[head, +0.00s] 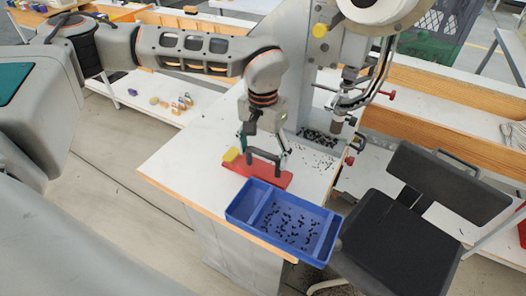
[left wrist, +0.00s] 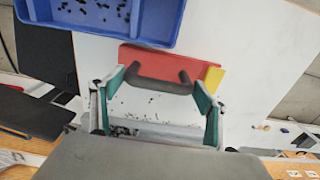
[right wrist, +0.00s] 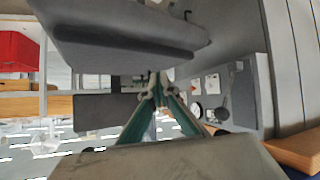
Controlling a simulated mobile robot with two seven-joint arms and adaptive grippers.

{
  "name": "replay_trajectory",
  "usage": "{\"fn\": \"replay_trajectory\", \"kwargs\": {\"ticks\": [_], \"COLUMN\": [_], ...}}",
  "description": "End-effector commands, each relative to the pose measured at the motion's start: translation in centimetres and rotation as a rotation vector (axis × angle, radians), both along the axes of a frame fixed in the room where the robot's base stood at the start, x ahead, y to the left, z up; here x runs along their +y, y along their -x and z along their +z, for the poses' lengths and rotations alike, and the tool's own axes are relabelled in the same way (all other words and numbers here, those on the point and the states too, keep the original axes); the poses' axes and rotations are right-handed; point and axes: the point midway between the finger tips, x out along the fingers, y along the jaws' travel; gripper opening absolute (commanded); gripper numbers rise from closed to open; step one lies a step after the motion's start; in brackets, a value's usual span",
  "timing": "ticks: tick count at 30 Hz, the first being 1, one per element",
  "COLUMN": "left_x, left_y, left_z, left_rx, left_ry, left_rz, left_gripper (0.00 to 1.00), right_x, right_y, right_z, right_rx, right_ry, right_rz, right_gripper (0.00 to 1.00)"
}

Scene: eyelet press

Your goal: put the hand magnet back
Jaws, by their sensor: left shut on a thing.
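The hand magnet is a red bar (head: 262,175) with a black arched handle and a yellow end block (head: 230,155). It is at the white table top, just behind the blue tray; whether it touches the table I cannot tell. My left gripper (head: 264,152) is over it, shut on the handle, fingers at either end. In the left wrist view the handle (left wrist: 158,85) lies between the green-padded fingers (left wrist: 155,100), with the red bar beyond. My right gripper (right wrist: 155,77) shows only in the right wrist view, fingertips together, with nothing seen between them.
The blue tray (head: 235,212) at the table's front edge holds many small black pieces. More black pieces lie scattered by the press (head: 325,60) at the back. A black chair (head: 400,240) stands to the right. The table's left part (head: 185,160) is clear.

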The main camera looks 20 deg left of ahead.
Motion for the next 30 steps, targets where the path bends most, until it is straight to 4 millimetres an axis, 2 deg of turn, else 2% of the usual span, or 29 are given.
{"fn": "replay_trajectory", "kwargs": {"ticks": [10,11,12,23,26,30], "left_x": [0.0,0.0,0.0,0.0,0.0,0.0], "left_y": [-0.1,0.0,0.0,0.0,-0.1,-0.2], "left_z": [-0.2,-0.2,-0.2,-0.1,0.5,2.6], "left_rx": [-0.003,-0.001,-0.001,-0.001,-0.003,-0.006], "left_ry": [0.001,0.000,0.000,0.000,0.000,0.000], "left_rz": [0.001,0.001,0.001,0.000,0.000,0.001], "left_gripper": [0.19,0.82,0.91,0.91,0.91,0.91], "right_x": [0.0,0.0,0.0,0.0,0.0,0.0], "right_y": [0.0,0.0,0.0,-0.1,-0.1,-0.1], "right_z": [-0.1,-0.1,-0.1,0.2,0.2,0.0], "right_rx": [0.001,0.001,0.001,-0.003,-0.004,-0.005], "right_ry": [0.000,0.000,0.000,0.000,-0.001,-0.001], "right_rz": [0.000,0.000,0.000,0.000,0.000,0.000], "right_gripper": [0.00,0.00,0.00,0.00,0.00,0.00]}}
